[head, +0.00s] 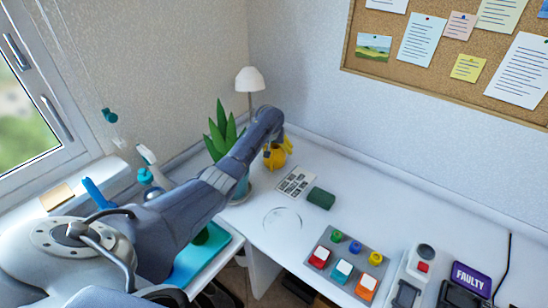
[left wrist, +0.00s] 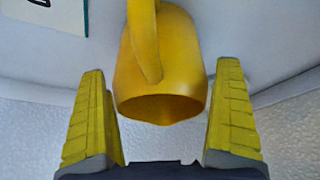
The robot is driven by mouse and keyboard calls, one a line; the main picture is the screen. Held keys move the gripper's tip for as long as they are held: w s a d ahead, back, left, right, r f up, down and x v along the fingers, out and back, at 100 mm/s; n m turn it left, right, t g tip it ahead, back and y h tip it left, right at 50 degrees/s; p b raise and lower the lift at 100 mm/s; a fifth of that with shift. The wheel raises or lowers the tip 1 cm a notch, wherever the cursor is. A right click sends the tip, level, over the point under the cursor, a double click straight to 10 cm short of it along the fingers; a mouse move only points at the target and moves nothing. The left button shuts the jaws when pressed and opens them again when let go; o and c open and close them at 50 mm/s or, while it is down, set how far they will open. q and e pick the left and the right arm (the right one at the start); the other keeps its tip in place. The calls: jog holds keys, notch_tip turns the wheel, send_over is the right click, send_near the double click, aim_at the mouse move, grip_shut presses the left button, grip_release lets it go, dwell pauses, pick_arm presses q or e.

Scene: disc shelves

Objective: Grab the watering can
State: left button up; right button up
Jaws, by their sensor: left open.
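The yellow watering can (head: 274,158) stands at the back of the white desk, partly hidden by my left gripper in the head view. In the left wrist view the watering can (left wrist: 165,72) shows large, with its round opening towards me and its handle across the upper side. My left gripper (left wrist: 162,115) is open, with one yellow finger on each side of the can. Gaps show between both fingers and the can. In the head view my left gripper (head: 278,140) is at the can. My right gripper is not in view.
A potted plant (head: 221,132) and a white lamp (head: 249,79) stand left of the can. A calculator-like pad (head: 296,182) and a green block (head: 321,198) lie in front of it. A grey panel with coloured buttons (head: 345,280) is nearer. Walls close off the back corner.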

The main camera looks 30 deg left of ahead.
pick_arm(q)
jog(key=c, duration=1.3)
jog(key=shift+c, duration=0.8)
jog(key=shift+r, duration=0.3)
